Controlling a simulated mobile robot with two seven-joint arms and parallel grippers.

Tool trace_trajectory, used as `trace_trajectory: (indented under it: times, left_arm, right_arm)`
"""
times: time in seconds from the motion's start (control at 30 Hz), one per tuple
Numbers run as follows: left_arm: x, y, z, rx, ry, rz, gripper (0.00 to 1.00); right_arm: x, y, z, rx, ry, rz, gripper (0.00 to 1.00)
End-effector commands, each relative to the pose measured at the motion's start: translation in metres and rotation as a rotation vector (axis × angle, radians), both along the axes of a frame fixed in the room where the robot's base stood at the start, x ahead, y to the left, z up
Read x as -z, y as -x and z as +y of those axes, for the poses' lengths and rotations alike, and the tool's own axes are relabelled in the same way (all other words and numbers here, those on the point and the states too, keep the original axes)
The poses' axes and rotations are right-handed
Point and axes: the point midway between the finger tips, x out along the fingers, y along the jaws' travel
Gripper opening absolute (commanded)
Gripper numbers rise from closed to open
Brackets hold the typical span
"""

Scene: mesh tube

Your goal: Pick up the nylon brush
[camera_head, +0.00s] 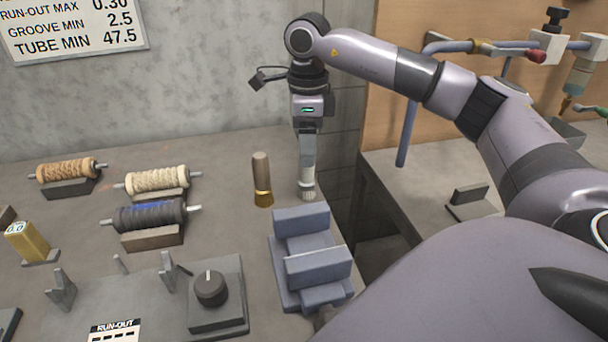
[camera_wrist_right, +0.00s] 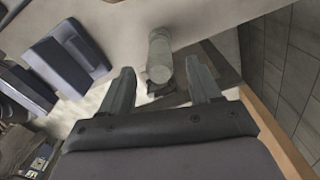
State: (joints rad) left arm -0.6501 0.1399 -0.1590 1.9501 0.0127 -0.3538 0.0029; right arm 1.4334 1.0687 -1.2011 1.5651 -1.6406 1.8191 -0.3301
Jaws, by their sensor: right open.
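The nylon brush, with pale whitish bristles (camera_head: 308,190), stands upright on the bench at the back right, bristles down. Its handle is mostly hidden behind my right gripper (camera_head: 307,160) in the head view. In the right wrist view the brush's grey round handle (camera_wrist_right: 160,57) shows between the two spread fingers of the gripper (camera_wrist_right: 160,75), with a gap on both sides. The gripper is open and points down over the brush. My left gripper is not in view.
A brown-handled brush with golden bristles (camera_head: 262,182) stands close by on the left. A blue-grey block fixture (camera_head: 312,262) sits in front. Several rollers on stands (camera_head: 158,180) lie to the left. A gap separates the bench from the right-hand table (camera_head: 405,185).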

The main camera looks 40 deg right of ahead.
Motion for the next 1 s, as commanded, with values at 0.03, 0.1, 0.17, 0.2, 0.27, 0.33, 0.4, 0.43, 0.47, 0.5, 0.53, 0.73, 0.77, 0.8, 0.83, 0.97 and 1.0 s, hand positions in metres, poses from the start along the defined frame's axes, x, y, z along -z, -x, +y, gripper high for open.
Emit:
trace_trajectory:
  times: [0.03, 0.1, 0.17, 0.2, 0.27, 0.33, 0.4, 0.43, 0.47, 0.5, 0.53, 0.73, 0.77, 0.8, 0.83, 0.97, 1.0]
  left_arm:
    - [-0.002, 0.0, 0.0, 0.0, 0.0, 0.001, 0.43]
    - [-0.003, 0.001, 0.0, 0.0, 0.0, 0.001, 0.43]
    - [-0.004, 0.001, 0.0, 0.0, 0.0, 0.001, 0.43]
    - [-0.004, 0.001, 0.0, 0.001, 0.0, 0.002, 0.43]
    - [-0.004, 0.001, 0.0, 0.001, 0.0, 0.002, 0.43]
    - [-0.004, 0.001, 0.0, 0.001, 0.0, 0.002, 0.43]
    - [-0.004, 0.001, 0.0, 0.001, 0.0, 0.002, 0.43]
    - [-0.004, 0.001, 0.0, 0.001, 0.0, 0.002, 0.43]
    - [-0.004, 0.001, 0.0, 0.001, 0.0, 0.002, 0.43]
    - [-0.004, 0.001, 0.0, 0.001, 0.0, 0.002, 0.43]
    - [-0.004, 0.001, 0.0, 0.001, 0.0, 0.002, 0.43]
    - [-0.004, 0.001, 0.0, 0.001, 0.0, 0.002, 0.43]
    - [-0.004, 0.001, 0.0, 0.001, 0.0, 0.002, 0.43]
    - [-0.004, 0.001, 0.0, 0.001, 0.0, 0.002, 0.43]
    - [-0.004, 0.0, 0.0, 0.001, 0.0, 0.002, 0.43]
    - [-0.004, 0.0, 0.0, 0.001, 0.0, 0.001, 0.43]
    - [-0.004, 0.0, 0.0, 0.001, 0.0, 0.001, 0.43]
  right_arm:
    - [0.007, 0.001, 0.0, 0.0, 0.001, 0.004, 0.63]
    - [0.018, 0.001, 0.0, 0.0, 0.001, 0.005, 0.63]
    - [0.028, 0.001, 0.0, 0.0, 0.001, 0.005, 0.63]
    - [0.033, 0.001, 0.0, 0.0, 0.0, 0.003, 0.63]
    - [0.039, 0.001, 0.0, 0.0, 0.001, 0.002, 0.63]
    - [0.043, 0.001, 0.0, 0.0, 0.001, 0.001, 0.63]
    - [0.044, 0.001, 0.0, 0.0, 0.0, 0.0, 0.63]
    - [0.044, 0.001, 0.0, 0.0, 0.0, 0.0, 0.63]
    - [0.044, 0.001, 0.0, 0.0, 0.0, 0.0, 0.63]
    - [0.044, 0.001, 0.0, 0.0, 0.0, 0.0, 0.63]
    - [0.044, 0.001, 0.0, 0.0, 0.0, 0.0, 0.63]
    - [0.043, 0.001, 0.0, 0.0, 0.0, 0.0, 0.04]
    - [0.043, 0.001, 0.0, 0.0, 0.0, 0.0, 0.02]
    - [0.043, 0.001, 0.0, 0.0, -0.001, -0.001, 0.02]
    - [0.043, 0.001, 0.001, 0.0, -0.001, -0.001, 0.02]
    - [0.043, 0.001, 0.001, 0.0, -0.001, -0.001, 0.02]
    - [0.042, 0.0, 0.001, 0.0, -0.001, -0.001, 0.02]
